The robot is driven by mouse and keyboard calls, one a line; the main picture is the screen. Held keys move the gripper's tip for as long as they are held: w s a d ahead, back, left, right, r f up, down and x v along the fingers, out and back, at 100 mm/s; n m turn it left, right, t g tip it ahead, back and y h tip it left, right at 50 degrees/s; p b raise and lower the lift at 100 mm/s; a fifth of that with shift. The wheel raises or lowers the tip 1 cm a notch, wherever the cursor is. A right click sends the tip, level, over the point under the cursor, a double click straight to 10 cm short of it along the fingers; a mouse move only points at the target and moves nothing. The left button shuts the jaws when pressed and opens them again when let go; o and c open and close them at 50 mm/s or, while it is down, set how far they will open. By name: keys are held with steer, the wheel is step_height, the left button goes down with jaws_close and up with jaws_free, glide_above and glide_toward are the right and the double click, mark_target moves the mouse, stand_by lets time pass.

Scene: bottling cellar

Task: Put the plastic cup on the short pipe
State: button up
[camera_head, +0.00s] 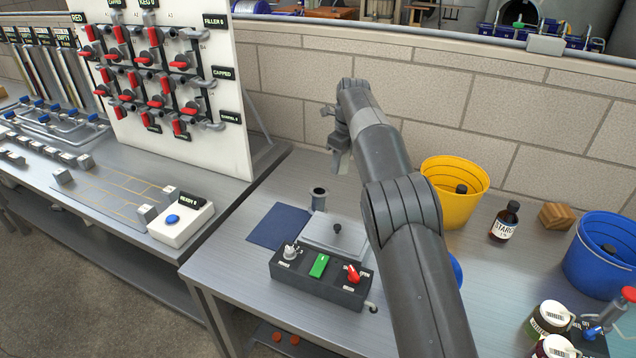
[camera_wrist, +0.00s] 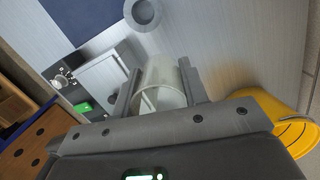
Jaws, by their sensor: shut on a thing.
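The plastic cup (camera_wrist: 160,84) is a whitish translucent cup between the two fingers of my gripper (camera_wrist: 158,86) in the wrist view. My gripper is shut on it. The short pipe (camera_head: 318,199) is a grey upright tube with a dark open top, on the bench behind the control box. It also shows in the wrist view (camera_wrist: 143,12) as a grey ring at the top edge, apart from the cup. In the head view my gripper is up and to the right of the pipe.
A dark blue mat (camera_head: 279,226) lies left of the pipe. A control box (camera_head: 322,277) with a green switch and grey lid stands in front. A yellow bucket (camera_head: 455,207), a brown bottle (camera_head: 505,222), a wooden block (camera_head: 556,216) and a blue bucket (camera_head: 600,265) stand right.

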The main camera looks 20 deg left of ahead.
glide_above(317, 190)
step_height(317, 190, down, 4)
steer(key=shift+s+d+f, duration=0.15)
steer(key=shift+f, duration=1.95)
steer(key=shift+f, duration=0.5)
steer(key=o, duration=1)
steer(key=shift+c, duration=0.2)
step_height(317, 190, up, 8)
steer(key=d, duration=0.1)
steer(key=shift+r, duration=0.25)
